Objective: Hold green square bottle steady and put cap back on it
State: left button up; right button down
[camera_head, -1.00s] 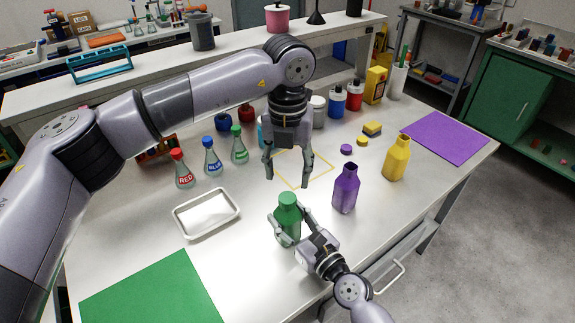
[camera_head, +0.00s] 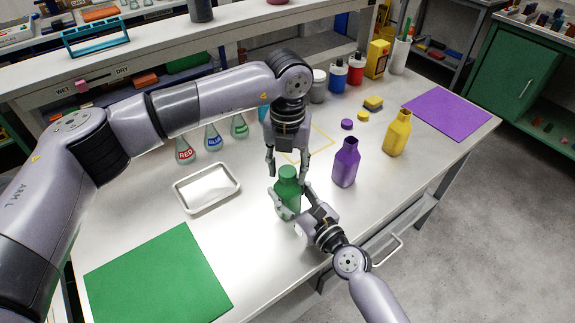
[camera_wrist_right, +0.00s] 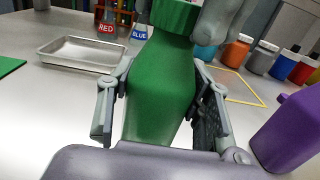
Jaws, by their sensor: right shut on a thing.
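The green square bottle (camera_head: 288,200) stands upright near the front of the table, with a green cap (camera_head: 288,173) on its top. The ridged cap also shows at the top of the right wrist view (camera_wrist_right: 175,16); whether it is seated tight I cannot tell. My right gripper (camera_head: 290,212) is shut on the bottle's body from the front, one finger on each side. My left gripper (camera_head: 288,176) points down over the bottle, its open fingers on either side of the cap. In the wrist view its fingers are close by the cap; any contact is unclear.
An uncapped purple bottle (camera_head: 346,165) stands just right, a yellow one (camera_head: 397,134) beyond. Purple (camera_head: 347,124) and yellow (camera_head: 363,116) caps lie behind them. A metal tray (camera_head: 207,187) and green mat (camera_head: 158,280) lie left. Labelled flasks (camera_head: 213,140) stand behind the tray.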

pick_arm(q)
grip_shut()
jog(key=m, duration=0.7)
jog(key=shift+m, duration=0.4)
jog(key=m, duration=0.7)
jog(key=shift+o, duration=1.7)
grip_release()
notch_tip(320, 180, up, 12)
